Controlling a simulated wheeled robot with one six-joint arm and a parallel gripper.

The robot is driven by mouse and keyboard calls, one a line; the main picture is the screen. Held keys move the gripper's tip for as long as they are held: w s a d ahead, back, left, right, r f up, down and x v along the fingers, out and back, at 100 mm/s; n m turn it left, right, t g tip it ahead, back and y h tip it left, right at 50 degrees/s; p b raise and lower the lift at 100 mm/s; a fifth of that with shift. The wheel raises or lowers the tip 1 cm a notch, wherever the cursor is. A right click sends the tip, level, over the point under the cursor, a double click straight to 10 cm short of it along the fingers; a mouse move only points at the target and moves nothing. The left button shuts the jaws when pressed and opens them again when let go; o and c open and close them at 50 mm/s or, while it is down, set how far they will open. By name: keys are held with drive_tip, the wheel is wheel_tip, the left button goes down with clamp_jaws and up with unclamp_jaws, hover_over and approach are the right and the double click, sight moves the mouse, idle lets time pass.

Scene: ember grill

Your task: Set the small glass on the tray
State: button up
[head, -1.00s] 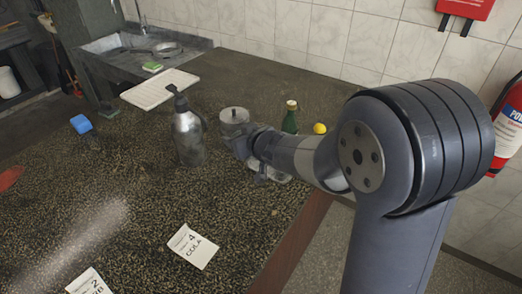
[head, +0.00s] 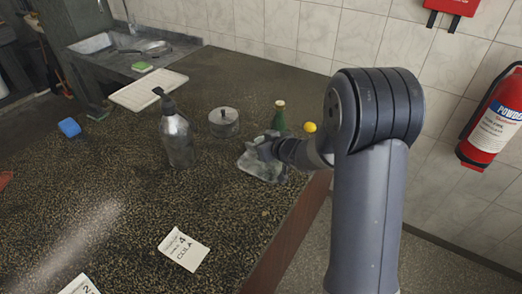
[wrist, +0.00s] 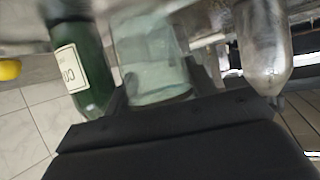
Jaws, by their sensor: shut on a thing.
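My gripper (head: 266,140) is over the counter's right part, just right of and in front of the lidded pot in the head view. In the wrist view, a clear, pale greenish small glass (wrist: 152,55) stands between the dark fingers (wrist: 155,95), and my gripper is shut on it. The glass is hard to make out in the head view, where the gripper covers it. A flat white ribbed tray-like board (head: 148,91) lies at the counter's back left. A flat grey piece (head: 258,167) lies under my gripper; I cannot tell whether it is a tray or a cloth.
A grey pump bottle (head: 178,140) stands left of my gripper. The lidded pot (head: 223,123), a green bottle (head: 279,117) and a yellow ball-like fruit (head: 310,127) stand behind it.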

drive_tip(key=shift+f, duration=1.35)
drive_tip(key=shift+f, duration=0.1)
drive_tip(key=shift+f, duration=0.15)
drive_tip(key=o, duration=1)
drive_tip(key=shift+r, duration=0.25)
drive_tip(key=v, duration=1.2)
